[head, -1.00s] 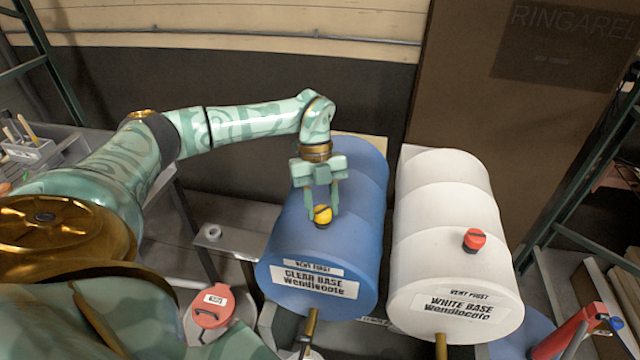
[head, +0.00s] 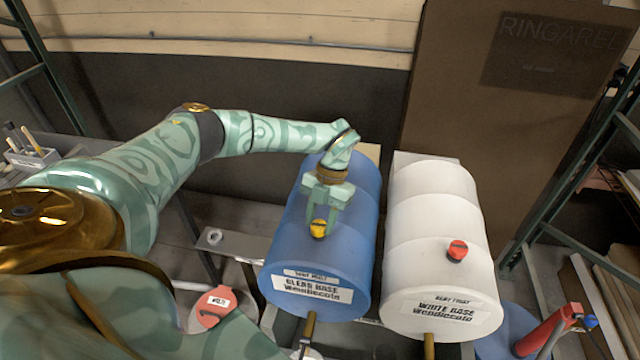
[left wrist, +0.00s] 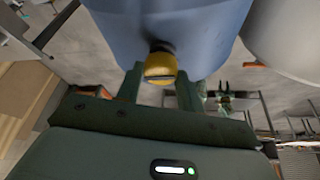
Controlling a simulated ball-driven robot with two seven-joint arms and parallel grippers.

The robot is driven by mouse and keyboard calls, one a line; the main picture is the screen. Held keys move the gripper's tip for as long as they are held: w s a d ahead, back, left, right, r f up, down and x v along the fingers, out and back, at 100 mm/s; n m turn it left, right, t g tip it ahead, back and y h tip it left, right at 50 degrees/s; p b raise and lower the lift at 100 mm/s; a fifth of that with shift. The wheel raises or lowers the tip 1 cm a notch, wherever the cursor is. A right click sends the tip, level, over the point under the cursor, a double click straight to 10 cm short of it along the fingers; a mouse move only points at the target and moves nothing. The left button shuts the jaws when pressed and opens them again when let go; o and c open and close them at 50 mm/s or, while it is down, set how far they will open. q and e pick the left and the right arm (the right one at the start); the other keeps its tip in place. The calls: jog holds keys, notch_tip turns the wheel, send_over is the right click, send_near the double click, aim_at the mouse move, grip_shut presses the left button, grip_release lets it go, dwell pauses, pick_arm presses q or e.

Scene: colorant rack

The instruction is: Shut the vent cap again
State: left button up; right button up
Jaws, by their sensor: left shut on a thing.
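The yellow vent cap (head: 318,229) sits on top of the blue drum (head: 341,258), near its labelled front end. My left gripper (head: 319,226) comes down from above and is shut on the yellow cap. In the left wrist view the yellow cap (left wrist: 160,68) shows a dark slot across its face, between the two green fingers (left wrist: 160,88). I cannot tell from the pictures how far the cap is turned. My right gripper is not in view.
A white drum (head: 435,225) with a red cap (head: 457,250) lies to the right of the blue drum. A red lid (head: 215,306) is at the lower left. A brown panel (head: 510,110) stands behind on the right.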

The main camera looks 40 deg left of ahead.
pick_arm(q)
jog(key=shift+m, duration=0.5)
jog(key=o, duration=1)
jog(key=v, duration=0.5)
jog(key=b+v, duration=0.1)
jog(key=v, duration=0.5)
jog(key=b+v, duration=0.1)
jog(key=v, duration=0.4)
jog(key=shift+d+r, duration=0.2)
jog(key=shift+d, duration=0.05)
jog(key=shift+f, duration=0.1)
